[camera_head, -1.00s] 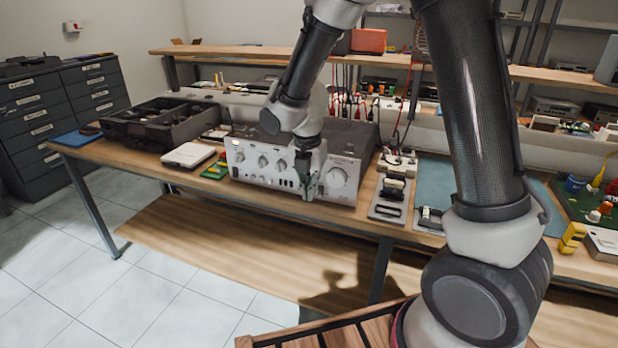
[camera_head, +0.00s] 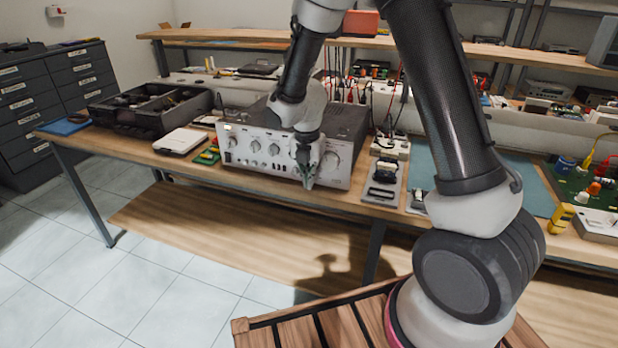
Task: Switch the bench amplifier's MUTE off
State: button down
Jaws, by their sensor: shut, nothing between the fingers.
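The bench amplifier (camera_head: 245,150) is a silver-fronted unit with a dark top, standing on the wooden bench. Its front panel carries several round knobs, with a larger knob (camera_head: 329,162) towards the right and small switches along the lower part. My gripper (camera_head: 308,184) is shut and points down in front of the right half of the panel, just left of the large knob. I cannot tell whether it touches the panel. It hides part of the panel behind it, and the MUTE switch cannot be made out at this size.
A white box (camera_head: 181,141) and a green circuit board (camera_head: 207,156) lie left of the amplifier. The floor at left is clear.

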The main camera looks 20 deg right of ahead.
jog(key=shift+f, duration=0.35)
jog(key=shift+d, duration=0.1)
